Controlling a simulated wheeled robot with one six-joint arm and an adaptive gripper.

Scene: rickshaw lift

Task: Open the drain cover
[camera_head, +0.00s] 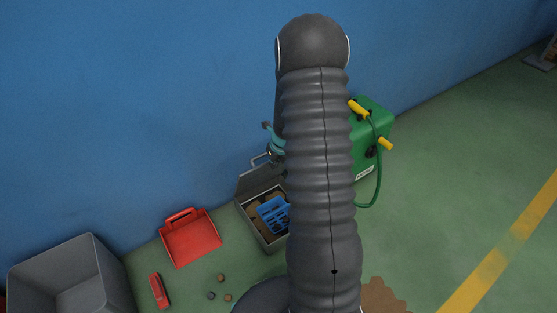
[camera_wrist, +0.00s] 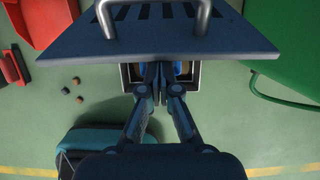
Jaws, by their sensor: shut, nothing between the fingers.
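The drain cover is a dark grey slotted plate (camera_wrist: 180,38) with a metal handle (camera_wrist: 155,14) in the wrist view. In the head view the cover (camera_head: 258,181) is tilted up on the wall side of the open drain box (camera_head: 247,221). A blue basket (camera_head: 271,213) sits in the box among brown matter. My gripper (camera_wrist: 160,72) is shut and empty, its fingertips at the cover's near edge and over the opening. Whether they touch the cover I cannot tell. My arm hides the box's right part and most of the gripper in the head view.
A green machine (camera_head: 373,121) with a hose stands right of the box. A red dustpan (camera_head: 190,240), a red tool (camera_head: 158,291) and a grey bin (camera_head: 66,275) lie left. Small brown lumps (camera_head: 221,278) are on the floor. The blue wall (camera_head: 130,110) is close behind.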

